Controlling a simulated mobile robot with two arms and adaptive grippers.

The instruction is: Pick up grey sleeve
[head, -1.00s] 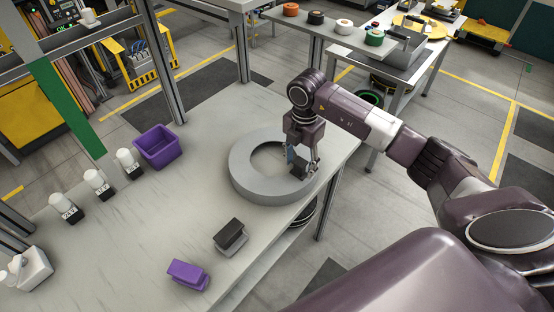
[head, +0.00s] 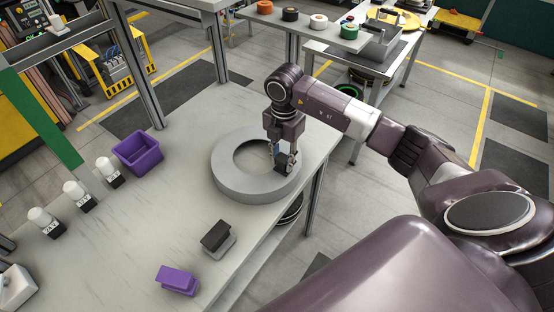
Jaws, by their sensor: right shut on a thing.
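A thick grey ring (head: 232,180) lies flat on the worktable. A pale blue patch shows just above the block between the fingers. I cannot tell whether the block touches the ring. A small piece with a black top and grey base (head: 217,238) sits on the table in front of the ring. I cannot tell for certain which piece is the grey sleeve. My left gripper is not in view.
A purple block (head: 177,280) lies near the table's front edge. A purple bin (head: 138,153) and several white-capped bottles (head: 75,192) stand at the left. Bare worktable (head: 150,225) lies between them. Another table with coloured rolls (head: 318,22) stands behind.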

